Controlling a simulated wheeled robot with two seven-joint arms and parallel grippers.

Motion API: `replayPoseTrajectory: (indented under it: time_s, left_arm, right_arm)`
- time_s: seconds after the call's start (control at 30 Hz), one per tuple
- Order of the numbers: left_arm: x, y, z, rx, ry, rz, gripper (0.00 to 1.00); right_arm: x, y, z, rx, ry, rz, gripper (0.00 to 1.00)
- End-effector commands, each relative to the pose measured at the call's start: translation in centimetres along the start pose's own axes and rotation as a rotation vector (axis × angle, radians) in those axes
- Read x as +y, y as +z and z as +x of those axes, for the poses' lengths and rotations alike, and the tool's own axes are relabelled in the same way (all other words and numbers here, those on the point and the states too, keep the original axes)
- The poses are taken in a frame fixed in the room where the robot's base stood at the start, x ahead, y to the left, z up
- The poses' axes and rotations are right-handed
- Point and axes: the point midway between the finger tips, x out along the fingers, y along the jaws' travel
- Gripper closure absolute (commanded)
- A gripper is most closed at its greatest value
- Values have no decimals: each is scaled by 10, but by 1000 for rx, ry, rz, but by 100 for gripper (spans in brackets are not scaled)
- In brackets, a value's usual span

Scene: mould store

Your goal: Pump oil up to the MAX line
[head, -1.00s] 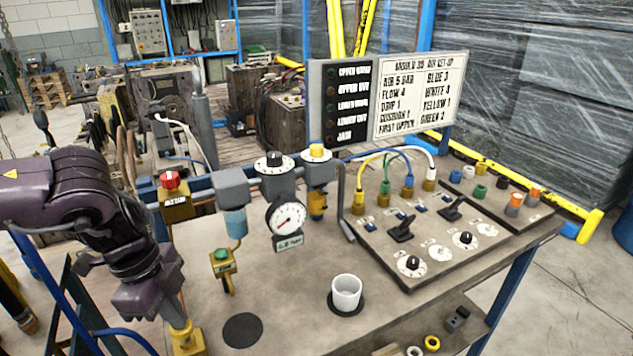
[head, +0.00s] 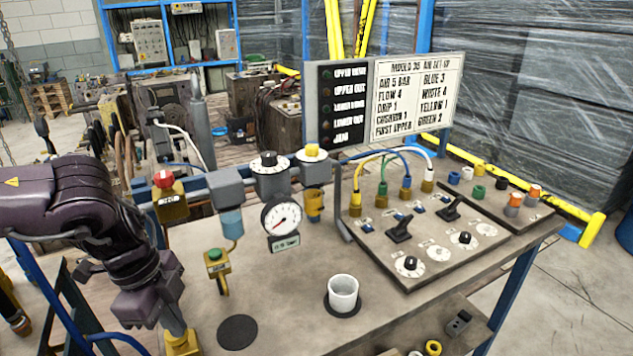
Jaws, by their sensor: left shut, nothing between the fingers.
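My left gripper (head: 173,321) is shut and empty. It points down onto the top of a yellow block (head: 183,344) at the front left of the bench; I cannot tell whether it touches. An amber bowl (head: 314,205), seemingly the oil bowl, hangs under a unit with a yellow knob (head: 312,151) on the air line. Its oil level and any MAX line are too small to read. Left of it are a round gauge (head: 282,219), a black dial (head: 269,160), a blue bowl (head: 232,223) and a red knob (head: 163,179). My right gripper is out of view.
A green-topped yellow device (head: 217,265) and a white cup (head: 342,293) stand on the bench (head: 285,318). A panel (head: 430,240) with switches, dials and coloured hoses fills the right side. A sign board (head: 412,95) stands behind. The bench's front middle is mostly clear.

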Motion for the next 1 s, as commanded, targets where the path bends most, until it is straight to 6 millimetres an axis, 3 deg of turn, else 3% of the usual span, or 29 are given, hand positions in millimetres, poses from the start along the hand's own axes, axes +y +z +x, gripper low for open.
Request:
replayPoseTrajectory:
  time_s: [0.03,0.37,1.0]
  left_arm:
    - [4,3,12,10,15,-8,100]
    - [5,3,14,9,17,-9,100]
    - [3,-4,-25,4,10,-8,100]
  right_arm:
    - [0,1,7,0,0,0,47]
    - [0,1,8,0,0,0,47]
    - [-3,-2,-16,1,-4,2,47]
